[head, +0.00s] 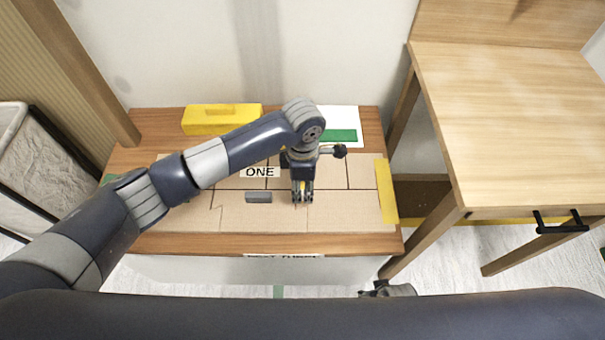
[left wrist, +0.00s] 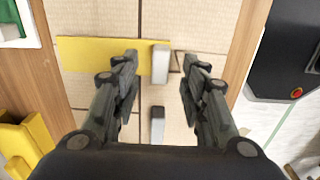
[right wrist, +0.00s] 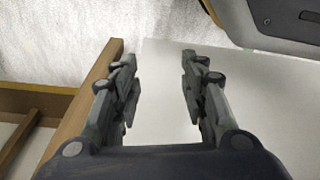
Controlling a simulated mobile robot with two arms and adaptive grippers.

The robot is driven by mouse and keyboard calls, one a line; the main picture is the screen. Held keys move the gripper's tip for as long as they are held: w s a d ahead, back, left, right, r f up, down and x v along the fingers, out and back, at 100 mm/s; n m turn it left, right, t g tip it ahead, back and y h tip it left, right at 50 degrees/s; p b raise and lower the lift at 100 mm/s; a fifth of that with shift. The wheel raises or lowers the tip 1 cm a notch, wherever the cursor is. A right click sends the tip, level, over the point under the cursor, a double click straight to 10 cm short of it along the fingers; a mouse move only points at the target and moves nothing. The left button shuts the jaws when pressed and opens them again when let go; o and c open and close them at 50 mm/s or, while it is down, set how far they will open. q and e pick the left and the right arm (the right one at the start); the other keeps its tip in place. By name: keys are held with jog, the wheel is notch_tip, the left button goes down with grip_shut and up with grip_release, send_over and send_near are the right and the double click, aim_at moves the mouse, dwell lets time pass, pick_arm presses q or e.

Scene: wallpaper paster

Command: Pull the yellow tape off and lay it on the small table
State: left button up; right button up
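A yellow tape strip (left wrist: 100,55) lies across a tan panel with cut lines (left wrist: 190,20). A grey block (left wrist: 160,62) sits at the strip's end, between the open fingers of my left gripper (left wrist: 165,62). In the head view my left gripper (head: 303,199) points down over the panel, and my arm hides most of this strip. Another yellow strip (head: 387,192) lies along the panel's right edge. The panel rests on a low wooden table (head: 345,245). My right gripper (right wrist: 160,60) is open and empty, low near the table's front right.
A second grey block (head: 258,197) lies left of my left gripper. A yellow box (head: 205,126) and white sheet with green piece (head: 341,136) are at the back. A "ONE" label (head: 260,172) is on the panel. A taller wooden desk (head: 515,120) stands right, its top clear.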

pick_arm(q)
jog(key=shift+f, duration=1.45)
jog(key=shift+c, duration=0.2)
jog(key=shift+r, duration=0.1)
grip_shut()
